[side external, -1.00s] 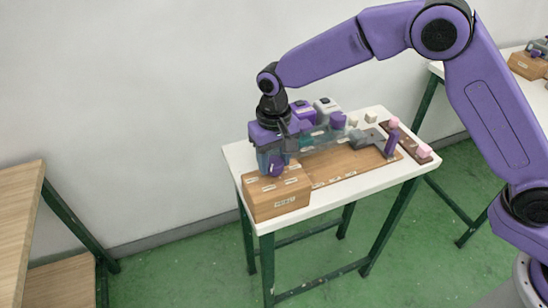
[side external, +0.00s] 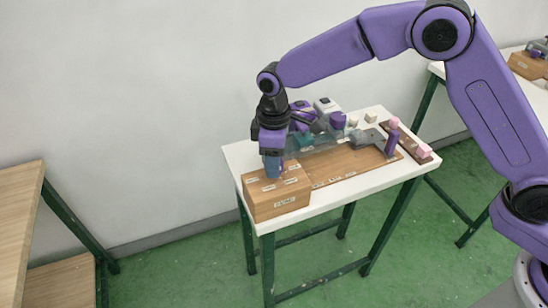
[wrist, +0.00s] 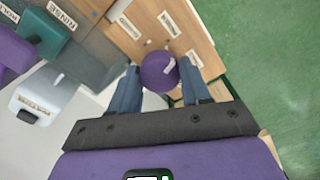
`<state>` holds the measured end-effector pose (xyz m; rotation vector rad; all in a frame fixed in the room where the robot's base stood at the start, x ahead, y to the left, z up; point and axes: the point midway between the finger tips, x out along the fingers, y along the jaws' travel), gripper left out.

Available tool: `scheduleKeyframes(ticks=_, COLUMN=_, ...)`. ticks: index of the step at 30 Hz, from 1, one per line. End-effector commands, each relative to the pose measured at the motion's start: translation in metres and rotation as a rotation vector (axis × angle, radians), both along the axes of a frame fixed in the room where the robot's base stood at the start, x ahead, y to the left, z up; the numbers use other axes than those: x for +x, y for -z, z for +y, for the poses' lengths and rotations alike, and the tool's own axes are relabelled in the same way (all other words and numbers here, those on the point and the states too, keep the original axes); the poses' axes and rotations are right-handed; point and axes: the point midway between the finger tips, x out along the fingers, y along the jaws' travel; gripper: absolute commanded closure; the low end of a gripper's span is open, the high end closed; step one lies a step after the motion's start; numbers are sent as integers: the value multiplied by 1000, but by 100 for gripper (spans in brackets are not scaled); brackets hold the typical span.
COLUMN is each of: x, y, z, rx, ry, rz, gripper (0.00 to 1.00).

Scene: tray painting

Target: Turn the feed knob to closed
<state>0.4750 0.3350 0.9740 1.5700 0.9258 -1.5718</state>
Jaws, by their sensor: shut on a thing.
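The feed knob (wrist: 158,72) is a round purple knob with a white mark on its right side in the wrist view. It sits on a wooden box (side external: 277,205) at the left end of the white table. My gripper (wrist: 160,88) points down with its two blue fingers on either side of the knob, shut on it. In the side view, the fingers (side external: 272,166) hide most of the knob. White labels (wrist: 168,24) lie on the box top around the knob; their words are too small to read.
Behind the box stand purple, teal and white blocks, including a teal one (wrist: 45,32) near a RINSE label. A wooden tray (side external: 345,166) lies right of the box. A brown strip with pink-topped pieces (side external: 424,151) is at the far right.

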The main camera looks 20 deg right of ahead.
Motion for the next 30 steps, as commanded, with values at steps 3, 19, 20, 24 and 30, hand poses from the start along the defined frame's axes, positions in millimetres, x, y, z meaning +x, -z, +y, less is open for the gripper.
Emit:
scheduleKeyframes(ticks=3, x=1, y=-1, z=1, rx=3, ry=-109, rz=-4, gripper=83)
scheduleKeyframes(ticks=19, x=1, y=-1, z=1, rx=3, ry=-613, rz=-5, gripper=83)
scheduleKeyframes(ticks=20, x=1, y=-1, z=1, rx=3, ry=-641, rz=-5, gripper=83)
scheduleKeyframes(ticks=24, x=1, y=-2, z=1, rx=3, ry=-775, rz=-5, gripper=83)
scheduleKeyframes(ticks=30, x=1, y=-2, z=1, rx=3, ry=-957, rz=-6, gripper=83)
